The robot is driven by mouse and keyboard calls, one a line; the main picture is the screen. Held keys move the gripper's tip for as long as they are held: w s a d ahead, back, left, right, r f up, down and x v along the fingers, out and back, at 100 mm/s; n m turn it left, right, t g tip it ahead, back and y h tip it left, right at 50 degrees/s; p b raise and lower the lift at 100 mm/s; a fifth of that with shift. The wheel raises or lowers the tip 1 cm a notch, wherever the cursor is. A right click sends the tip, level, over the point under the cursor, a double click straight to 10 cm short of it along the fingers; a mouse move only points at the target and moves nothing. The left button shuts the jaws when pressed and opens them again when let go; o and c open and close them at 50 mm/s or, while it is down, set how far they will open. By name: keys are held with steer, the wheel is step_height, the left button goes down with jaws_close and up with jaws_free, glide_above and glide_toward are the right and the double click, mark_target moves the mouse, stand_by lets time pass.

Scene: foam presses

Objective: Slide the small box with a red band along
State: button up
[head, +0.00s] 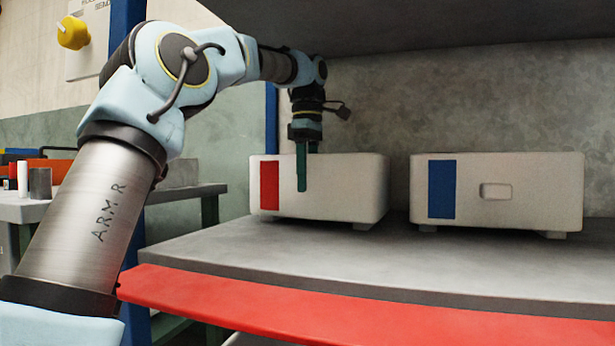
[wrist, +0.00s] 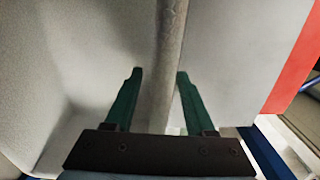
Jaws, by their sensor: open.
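The small pale box with a red band (head: 345,190) stands on the grey shelf. Its red band (head: 269,185) is at the left end of its front face. My gripper (head: 301,180) points down, and its green fingers overlap the front face just right of the band. In the wrist view, my gripper (wrist: 160,75) is open, with a narrow grey strip (wrist: 166,60) between the fingertips. I cannot tell whether the fingers touch the box.
A similar box with a blue band (head: 540,190) stands to the right, with a gap between the boxes. The grey shelf (head: 330,257) is clear in front and has a red front edge (head: 330,310). A dark slab (head: 460,20) overhangs it. A side table (head: 60,207) is at left.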

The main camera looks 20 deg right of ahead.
steer(key=shift+c, duration=0.2)
jaws_close()
stand_by(0.4)
